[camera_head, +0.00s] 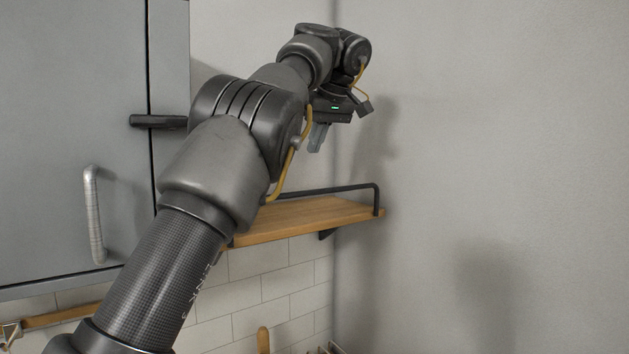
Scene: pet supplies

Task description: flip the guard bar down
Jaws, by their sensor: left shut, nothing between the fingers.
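The guard bar (340,188) is a thin black rail on a wooden wall shelf (310,215) in the head view. It stands raised above the shelf board, with its right end bending down to the board's right end. My arm hides its left part. My left gripper (317,140) is above the shelf and the bar, apart from both, with its fingers pointing down. It is shut and empty. My right gripper is not in the view.
A grey cabinet (70,90) with a metal handle (95,215) and a black fitting (158,121) fills the left. A plain grey wall (500,150) is close on the right. Below the shelf are white tiles (240,292) and a wooden handle (263,340).

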